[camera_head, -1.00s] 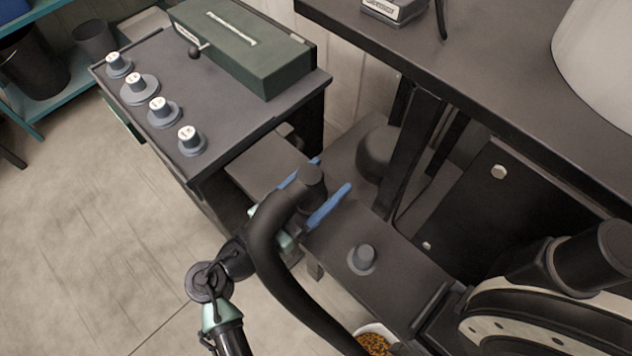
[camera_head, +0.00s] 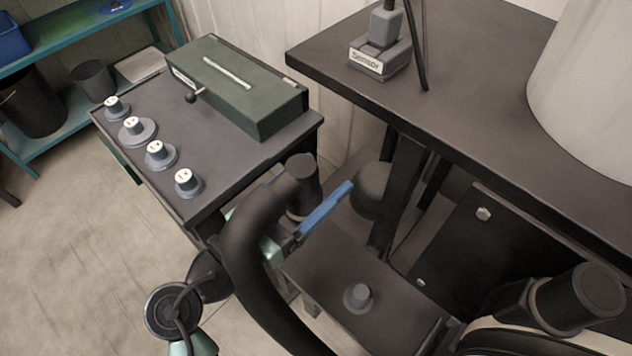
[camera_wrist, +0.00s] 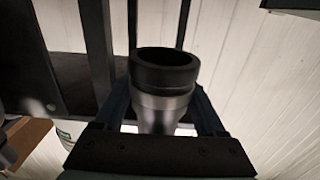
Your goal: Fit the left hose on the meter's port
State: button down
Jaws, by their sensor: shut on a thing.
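The thick black hose (camera_head: 245,240) arches up from the bottom of the head view, its cuffed end (camera_head: 303,180) pointing up. My gripper (camera_head: 312,188) is shut on this end; one blue finger shows to its right and the other is mostly hidden behind the hose. In the wrist view, the hose's open round end (camera_wrist: 166,75) sits upright between the fingers of my gripper (camera_wrist: 165,110).
A dark bench (camera_head: 470,120) with a sensor block (camera_head: 380,60) and a pale drum (camera_head: 590,100) overhangs behind. A cabinet (camera_head: 235,150) with several knobs and a green box (camera_head: 240,85) stands left.

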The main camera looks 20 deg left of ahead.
aim_at(316, 165)
jog(key=shift+r+p, duration=0.9)
jog(key=shift+r, duration=1)
